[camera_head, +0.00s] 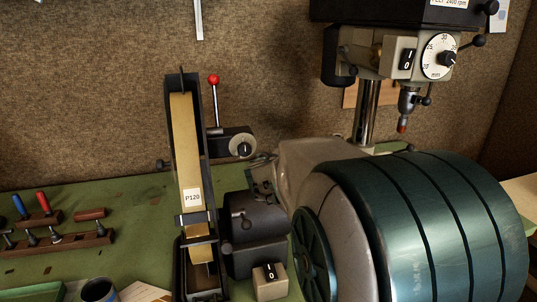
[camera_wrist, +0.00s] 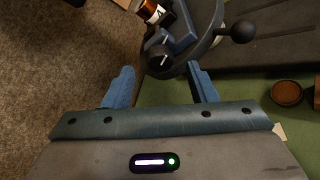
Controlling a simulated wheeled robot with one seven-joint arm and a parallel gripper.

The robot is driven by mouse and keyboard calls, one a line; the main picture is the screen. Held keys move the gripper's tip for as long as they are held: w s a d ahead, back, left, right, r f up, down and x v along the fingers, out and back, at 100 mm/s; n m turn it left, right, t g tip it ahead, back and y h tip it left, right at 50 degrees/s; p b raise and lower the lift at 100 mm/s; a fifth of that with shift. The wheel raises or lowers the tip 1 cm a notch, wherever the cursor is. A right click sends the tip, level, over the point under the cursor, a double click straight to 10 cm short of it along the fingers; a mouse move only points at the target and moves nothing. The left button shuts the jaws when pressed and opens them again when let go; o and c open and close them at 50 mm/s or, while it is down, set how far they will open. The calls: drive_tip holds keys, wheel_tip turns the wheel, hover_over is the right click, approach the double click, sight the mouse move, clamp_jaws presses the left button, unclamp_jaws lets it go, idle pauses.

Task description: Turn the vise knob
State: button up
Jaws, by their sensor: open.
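In the wrist view, a dark round knob with a white pointer line (camera_wrist: 158,58) sits at the top centre, beside a blue block (camera_wrist: 181,37) on a dark round-bodied device. I take this to be the vise knob, though the vise shows only in part. My gripper (camera_wrist: 161,69) is open, its two blue fingers spread apart. The knob shows between and just beyond the fingertips. I cannot tell whether they touch it. In the head view neither my gripper nor a clear vise shows; my large teal arm hides much of the right side.
A black ball handle (camera_wrist: 243,31) sticks out right of the knob. In the head view, a belt sander (camera_head: 188,150) stands on the green bench, a drill press (camera_head: 375,50) stands behind my arm, and a tool rack (camera_head: 60,243) lies at left.

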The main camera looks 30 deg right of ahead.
drive_tip(key=x, duration=0.3)
drive_tip(key=shift+d, duration=0.15)
drive_tip(key=c, duration=1)
drive_tip(key=shift+w, duration=0.1)
